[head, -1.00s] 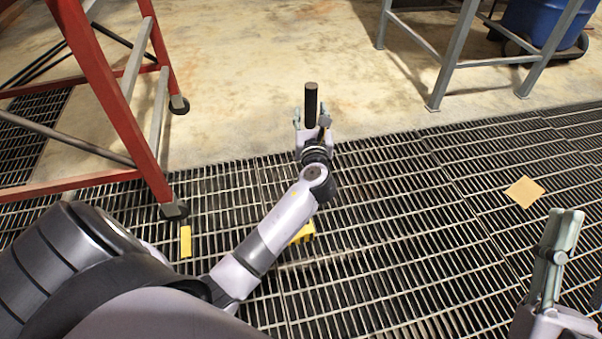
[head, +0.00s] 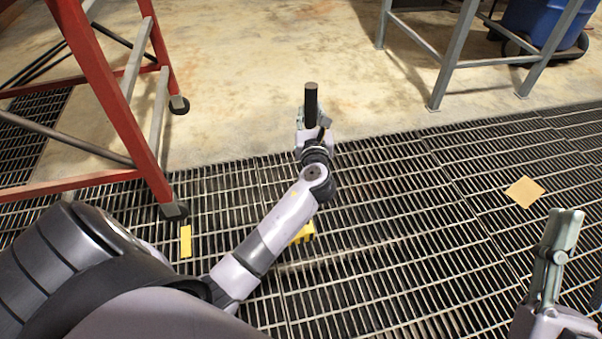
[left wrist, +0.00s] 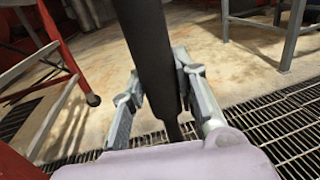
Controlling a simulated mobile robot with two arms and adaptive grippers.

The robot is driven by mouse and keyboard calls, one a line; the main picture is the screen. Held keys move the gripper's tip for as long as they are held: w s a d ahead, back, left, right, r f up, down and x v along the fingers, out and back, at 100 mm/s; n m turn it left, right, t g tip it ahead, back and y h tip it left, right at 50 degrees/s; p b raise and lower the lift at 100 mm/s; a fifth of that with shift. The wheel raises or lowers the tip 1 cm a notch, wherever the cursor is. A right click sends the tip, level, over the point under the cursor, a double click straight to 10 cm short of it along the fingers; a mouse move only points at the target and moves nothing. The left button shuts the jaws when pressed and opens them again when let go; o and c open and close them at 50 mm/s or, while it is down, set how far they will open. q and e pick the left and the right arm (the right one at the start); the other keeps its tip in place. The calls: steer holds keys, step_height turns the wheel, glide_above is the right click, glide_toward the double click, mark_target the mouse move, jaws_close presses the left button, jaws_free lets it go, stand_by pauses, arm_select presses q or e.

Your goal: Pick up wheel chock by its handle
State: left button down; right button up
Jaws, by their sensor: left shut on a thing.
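My left gripper (head: 312,135) is shut on an upright dark cylindrical handle (head: 311,100), whose top stands above the fingers. In the left wrist view the handle (left wrist: 147,55) passes between the two fingers (left wrist: 160,100) and narrows below them. A yellow block (head: 303,233), apparently the body of the wheel chock, shows partly from behind my left forearm, low over the grating. My arm hides where handle and block would join. My right gripper (head: 580,250) is at the lower right edge, partly cut off, with its fingers apart and nothing seen between them.
A red wheeled frame (head: 110,100) stands at left. A grey metal stand (head: 447,60) and a blue drum (head: 545,22) are at the upper right. Yellow (head: 185,241) and tan (head: 524,191) patches lie on the floor grating (head: 400,230). Bare concrete lies beyond.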

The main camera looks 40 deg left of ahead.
arm_select(q)
steer(key=shift+r, duration=0.4)
steer(key=shift+w, duration=0.1)
